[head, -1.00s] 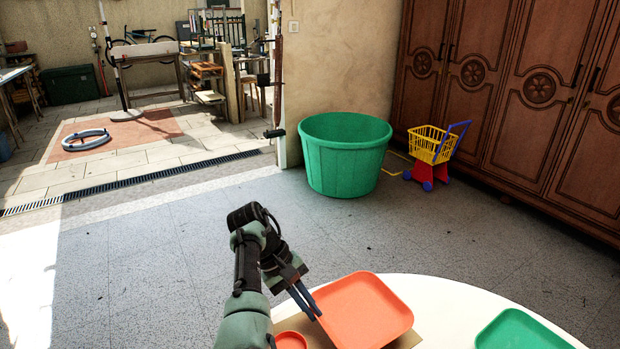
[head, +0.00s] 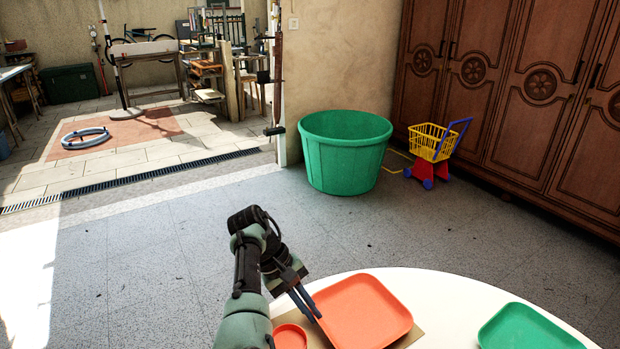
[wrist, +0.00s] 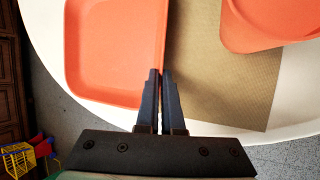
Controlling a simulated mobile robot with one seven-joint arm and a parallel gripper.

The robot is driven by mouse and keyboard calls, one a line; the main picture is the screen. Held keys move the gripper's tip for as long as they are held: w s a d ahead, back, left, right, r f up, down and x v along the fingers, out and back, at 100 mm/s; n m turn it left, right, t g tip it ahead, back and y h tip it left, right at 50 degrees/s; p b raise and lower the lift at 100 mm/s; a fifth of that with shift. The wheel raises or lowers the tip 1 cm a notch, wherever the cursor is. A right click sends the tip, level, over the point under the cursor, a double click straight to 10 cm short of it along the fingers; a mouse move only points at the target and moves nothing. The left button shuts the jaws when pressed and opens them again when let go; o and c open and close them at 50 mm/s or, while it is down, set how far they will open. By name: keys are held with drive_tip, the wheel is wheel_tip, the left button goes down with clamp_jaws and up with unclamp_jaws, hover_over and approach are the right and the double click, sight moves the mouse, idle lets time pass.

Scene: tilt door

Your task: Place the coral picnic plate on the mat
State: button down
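The coral picnic plate (head: 362,313) is a square tray with rounded corners, over the white table at the bottom of the head view. It also fills the upper left of the wrist view (wrist: 115,50). My gripper (head: 316,308) is shut on the plate's near-left rim; the fingers straddle its edge in the wrist view (wrist: 161,75). The brown mat (wrist: 210,80) lies on the table, partly under the plate in view. In the head view a mat corner (head: 417,333) shows right of the plate. I cannot tell whether the plate touches the mat.
A second coral piece (head: 290,338) is left of my fingers, over the mat in the wrist view (wrist: 270,25). A green tray (head: 530,330) is on the right of the table (head: 460,300). Beyond stand a green tub (head: 345,155) and toy cart (head: 432,150).

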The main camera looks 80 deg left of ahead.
drive_tip(key=shift+f, duration=0.25)
drive_tip(key=c, duration=1.5)
unclamp_jaws()
drive_tip(key=o, duration=0.5)
drive_tip(key=p+v, duration=0.1)
drive_tip(key=v, duration=1.2)
drive_tip(key=shift+a+f, duration=0.1)
